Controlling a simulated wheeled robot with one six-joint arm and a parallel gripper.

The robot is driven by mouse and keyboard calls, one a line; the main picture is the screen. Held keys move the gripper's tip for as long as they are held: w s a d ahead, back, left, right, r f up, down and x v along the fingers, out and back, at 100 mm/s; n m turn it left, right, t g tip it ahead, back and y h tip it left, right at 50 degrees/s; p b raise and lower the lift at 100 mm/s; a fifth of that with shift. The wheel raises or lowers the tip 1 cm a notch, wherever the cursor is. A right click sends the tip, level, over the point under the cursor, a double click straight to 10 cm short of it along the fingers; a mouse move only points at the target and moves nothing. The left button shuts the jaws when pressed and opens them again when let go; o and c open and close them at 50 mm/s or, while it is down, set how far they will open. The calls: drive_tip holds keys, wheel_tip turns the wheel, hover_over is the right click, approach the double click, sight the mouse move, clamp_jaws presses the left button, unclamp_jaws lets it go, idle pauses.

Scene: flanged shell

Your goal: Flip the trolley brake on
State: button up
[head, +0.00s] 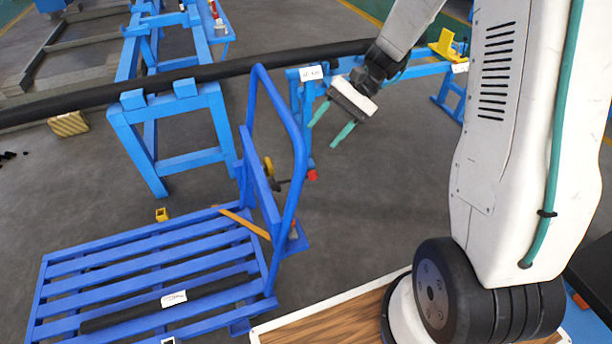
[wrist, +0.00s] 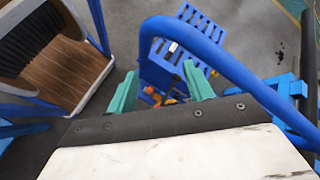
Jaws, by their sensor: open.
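The blue trolley (head: 160,252) has a slatted deck and an upright looped handle (head: 297,135). Low on the handle frame, a short dark lever with a red tip (head: 312,175) sticks out to the right, beside a yellow round part (head: 268,167). I cannot tell for certain that this lever is the brake. My gripper (head: 321,137), with green fingers, is open and empty, above and right of the red tip. In the wrist view the open fingers (wrist: 160,70) frame part of the trolley, with orange bits (wrist: 170,101) partly hidden behind my gripper's body.
A long black pipe (head: 220,70) lies across blue stands (head: 180,112) behind the trolley. A dark bar with a white label (head: 174,299) lies on the deck. The handle loop (wrist: 215,50) passes close to my gripper in the wrist view. Grey floor (head: 385,190) is clear right of the handle.

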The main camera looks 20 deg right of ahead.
drive_tip(key=w+d+f+m+t+y, duration=0.1)
drive_tip(key=w+f+m+y, duration=0.15)
drive_tip(key=f, duration=0.35)
drive_tip(key=w+d+f+m+t+y, duration=0.1)
drive_tip(key=w+d+f+m+y, duration=0.15)
drive_tip(key=f, duration=0.35)
drive_tip(key=m+t+y, duration=0.3)
drive_tip(key=m+t, duration=0.1)
drive_tip(key=m, duration=0.1)
approach(310, 175)
drive_tip(key=w+a, duration=0.1)
drive_tip(key=a, duration=0.4)
drive_tip(key=w+a, duration=0.1)
drive_tip(key=a, duration=0.2)
drive_tip(key=a+f, duration=0.1)
drive_tip(key=a, duration=0.1)
drive_tip(key=shift+w+a, duration=0.3)
clamp_jaws()
drive_tip(key=shift+r, duration=0.1)
